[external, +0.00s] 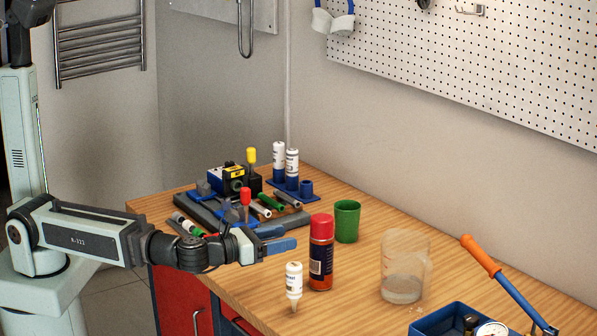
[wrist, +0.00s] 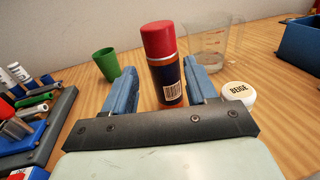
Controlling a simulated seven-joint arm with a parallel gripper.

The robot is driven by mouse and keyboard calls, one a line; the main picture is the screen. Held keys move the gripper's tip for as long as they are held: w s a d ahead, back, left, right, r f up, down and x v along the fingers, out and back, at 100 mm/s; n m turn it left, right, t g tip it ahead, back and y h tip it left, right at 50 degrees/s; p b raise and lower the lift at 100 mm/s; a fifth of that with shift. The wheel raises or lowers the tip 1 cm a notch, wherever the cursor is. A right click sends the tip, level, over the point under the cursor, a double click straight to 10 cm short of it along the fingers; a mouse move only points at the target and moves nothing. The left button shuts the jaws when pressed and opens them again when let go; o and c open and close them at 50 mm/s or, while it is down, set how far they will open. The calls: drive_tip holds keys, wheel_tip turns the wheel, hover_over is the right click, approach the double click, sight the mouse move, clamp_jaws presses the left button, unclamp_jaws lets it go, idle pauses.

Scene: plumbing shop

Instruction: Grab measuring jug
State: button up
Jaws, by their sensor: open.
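The measuring jug (external: 405,266) is clear plastic with a little liquid at its bottom. It stands upright on the wooden workbench, right of the red-capped spray can. In the wrist view the jug (wrist: 208,42) is at the upper right, behind the can, its lower part partly hidden by the right finger. My gripper (external: 285,246) is open and empty, left of the can and well apart from the jug. In the wrist view my gripper's two blue fingers (wrist: 163,88) frame the spray can, which stands beyond them.
The spray can (external: 321,252) and a white nozzle bottle (external: 293,286) stand between my gripper and the jug. A green cup (external: 347,221) is behind. A blue bin (external: 450,319) and an orange-handled tool (external: 505,284) are at the right. A tool tray (external: 205,212) is behind my gripper.

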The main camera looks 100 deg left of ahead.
drive_tip(key=shift+c, duration=1.4)
